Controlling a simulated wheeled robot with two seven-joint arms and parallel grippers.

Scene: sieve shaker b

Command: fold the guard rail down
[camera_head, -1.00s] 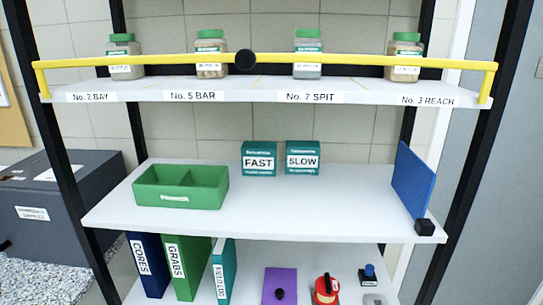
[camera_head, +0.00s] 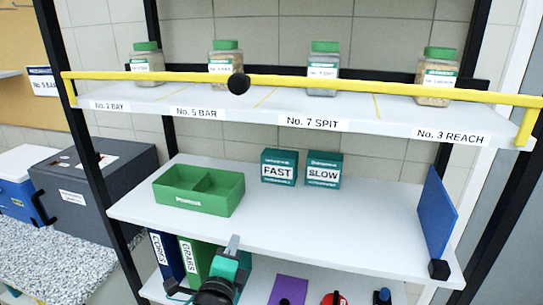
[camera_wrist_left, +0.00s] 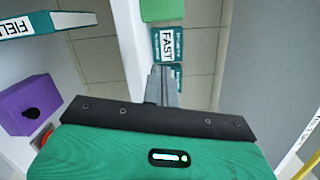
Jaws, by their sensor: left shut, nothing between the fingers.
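The yellow guard rail (camera_head: 330,84) runs raised across the front of the top shelf (camera_head: 268,97), in front of several green-lidded jars. A round black knob (camera_head: 239,83) sits on the rail left of its middle. A bit of the rail shows at the lower right of the left wrist view (camera_wrist_left: 309,166). My left gripper (camera_head: 234,242) is at the bottom of the head view, in front of the middle shelf's front edge and well below the rail. Its fingers (camera_wrist_left: 163,72) are shut and empty. It touches nothing that I can see. My right gripper is not in view.
The middle shelf (camera_head: 330,225) holds a green divided tray (camera_head: 198,190), FAST and SLOW boxes (camera_head: 279,167) and a blue upright panel (camera_head: 436,215). Binders (camera_head: 167,258) and a purple block (camera_head: 289,291) are below. Black posts flank the shelves. A grey box (camera_head: 92,188) stands left.

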